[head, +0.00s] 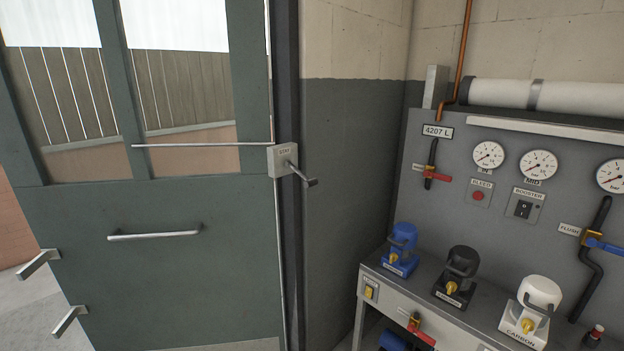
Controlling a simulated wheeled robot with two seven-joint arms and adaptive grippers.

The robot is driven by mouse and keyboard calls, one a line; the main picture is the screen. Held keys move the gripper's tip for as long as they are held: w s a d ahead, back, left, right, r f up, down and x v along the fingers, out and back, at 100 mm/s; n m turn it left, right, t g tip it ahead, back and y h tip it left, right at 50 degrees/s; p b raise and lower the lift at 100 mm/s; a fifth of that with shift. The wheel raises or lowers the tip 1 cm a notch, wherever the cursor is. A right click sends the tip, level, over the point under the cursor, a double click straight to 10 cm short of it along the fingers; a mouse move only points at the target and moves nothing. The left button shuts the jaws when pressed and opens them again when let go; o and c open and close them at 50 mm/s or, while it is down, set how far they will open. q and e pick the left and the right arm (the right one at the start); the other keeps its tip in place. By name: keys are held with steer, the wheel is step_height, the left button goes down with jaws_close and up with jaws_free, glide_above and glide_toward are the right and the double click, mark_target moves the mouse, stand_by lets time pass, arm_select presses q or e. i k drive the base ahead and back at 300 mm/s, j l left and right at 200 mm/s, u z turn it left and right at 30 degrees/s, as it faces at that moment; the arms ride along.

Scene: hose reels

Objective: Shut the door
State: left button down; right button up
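The green door (150,265) with two window panes fills the left of the head view. Its right edge is beside the dark door frame (291,240). Its left edge stands free, with outdoor ground and a reddish wall showing past it, so it looks open. A metal pull bar (154,235) runs across its lower panel. Two pale metal brackets (38,264) (69,320) stick out near its left edge. A grey box marked STAY (281,159) sits at the frame, with a thin rod (200,145) across the door and a small lever (303,175). Neither gripper shows.
Right of the frame is a grey-painted wall (345,150). A grey panel (455,150) with gauges, valves and a switch stands at the right. Its shelf (420,283) holds blue, black and white capped units. A white horizontal cylinder (570,97) lies above the panel.

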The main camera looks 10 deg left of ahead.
mark_target(144, 261)
steer(key=u, duration=1.3)
